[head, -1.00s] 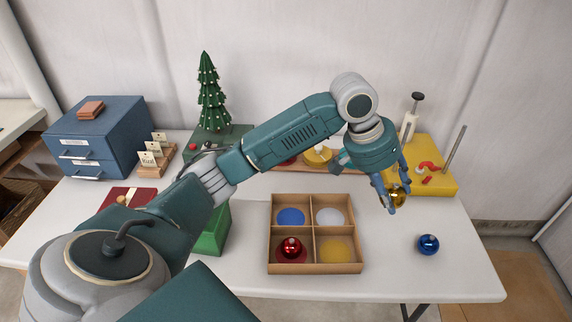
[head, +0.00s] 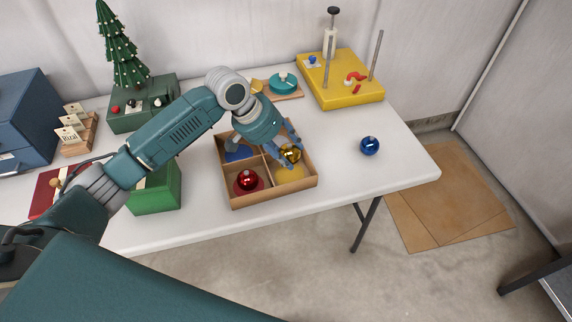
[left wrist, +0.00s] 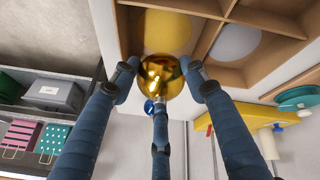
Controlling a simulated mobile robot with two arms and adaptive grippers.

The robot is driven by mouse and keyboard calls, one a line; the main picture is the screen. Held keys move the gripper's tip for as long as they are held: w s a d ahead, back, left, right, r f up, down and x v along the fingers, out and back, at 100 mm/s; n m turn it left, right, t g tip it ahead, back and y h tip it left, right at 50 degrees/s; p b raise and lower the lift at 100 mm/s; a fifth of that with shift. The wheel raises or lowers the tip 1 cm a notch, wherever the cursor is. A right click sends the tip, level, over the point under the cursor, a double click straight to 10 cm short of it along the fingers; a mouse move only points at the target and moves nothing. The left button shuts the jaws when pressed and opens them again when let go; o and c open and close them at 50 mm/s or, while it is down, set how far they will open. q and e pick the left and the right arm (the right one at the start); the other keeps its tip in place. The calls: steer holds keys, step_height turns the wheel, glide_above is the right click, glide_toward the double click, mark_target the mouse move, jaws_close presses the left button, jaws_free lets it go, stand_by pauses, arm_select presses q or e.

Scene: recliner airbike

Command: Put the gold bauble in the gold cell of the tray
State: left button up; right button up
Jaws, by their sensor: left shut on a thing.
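The shiny gold bauble (head: 290,153) is held in my left gripper (head: 285,158), whose fingers are shut around it. The left wrist view shows the gold bauble (left wrist: 160,76) between the blue fingers, near the gold cell (left wrist: 167,33). The cardboard tray (head: 274,200) stands on the table with a divider making its cells. The gold cell (head: 289,174), with a yellow disc, is at the near right; the bauble is over its far part. Whether the bauble touches anything below is unclear. A red bauble (head: 247,180) sits in the near left cell. My right gripper is not in view.
A blue bauble (head: 369,146) lies on the table (head: 340,135) right of the tray. A green box (head: 157,190) stands left of the tray. A yellow stand (head: 345,88) with upright rods and a board with a teal disc (head: 283,82) are behind.

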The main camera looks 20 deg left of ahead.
arm_select(q)
steer(key=shift+f, duration=0.9)
step_height(320, 180, down, 4)
steer(key=shift+f, duration=0.2)
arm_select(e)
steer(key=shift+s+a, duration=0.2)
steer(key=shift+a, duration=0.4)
arm_select(q)
steer(key=o, duration=0.6)
steer(key=shift+f, duration=0.1)
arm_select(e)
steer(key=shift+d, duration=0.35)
